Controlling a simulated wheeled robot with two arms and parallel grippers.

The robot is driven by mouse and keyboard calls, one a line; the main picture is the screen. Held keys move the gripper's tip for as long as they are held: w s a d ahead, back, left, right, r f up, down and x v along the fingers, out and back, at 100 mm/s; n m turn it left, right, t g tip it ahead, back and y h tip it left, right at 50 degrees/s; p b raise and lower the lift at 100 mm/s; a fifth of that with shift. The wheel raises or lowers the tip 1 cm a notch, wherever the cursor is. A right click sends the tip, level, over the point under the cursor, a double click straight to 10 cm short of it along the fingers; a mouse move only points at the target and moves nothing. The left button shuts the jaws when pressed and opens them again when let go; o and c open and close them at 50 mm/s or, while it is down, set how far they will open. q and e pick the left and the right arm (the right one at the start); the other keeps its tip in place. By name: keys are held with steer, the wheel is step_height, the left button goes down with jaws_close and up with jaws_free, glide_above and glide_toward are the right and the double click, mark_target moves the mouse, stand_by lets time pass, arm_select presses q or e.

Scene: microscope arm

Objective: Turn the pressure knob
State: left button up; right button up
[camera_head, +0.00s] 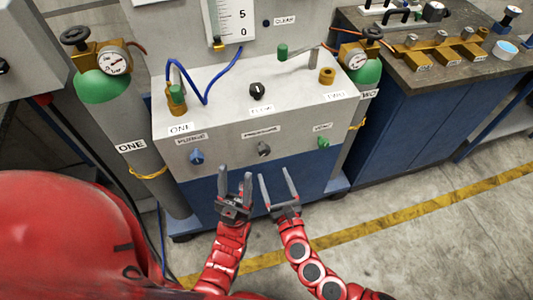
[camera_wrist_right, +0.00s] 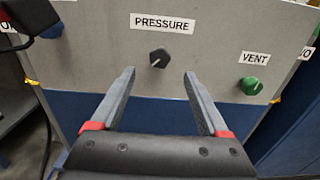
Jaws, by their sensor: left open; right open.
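The pressure knob (camera_head: 264,149) is a small dark grey knob on the front of the grey panel, under a PRESSURE label (camera_head: 262,131). In the right wrist view the knob (camera_wrist_right: 159,58) sits ahead of and between the fingertips, apart from them. My right gripper (camera_head: 273,175) is open and empty just below the knob; its fingers also show in the right wrist view (camera_wrist_right: 160,75). My left gripper (camera_head: 234,172) is open and empty, to the left of the right one, in front of the blue lower panel.
A blue knob (camera_head: 196,156) is left of the pressure knob and a green VENT knob (camera_head: 323,143) is right. Gas cylinders with gauges (camera_head: 113,62) flank the cabinet. A blue bench (camera_head: 420,110) stands at right. The floor in front is clear.

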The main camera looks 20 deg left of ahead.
mark_target(265, 153)
steer(key=x, duration=0.8)
steer(key=shift+w+a, duration=0.2)
jaws_close()
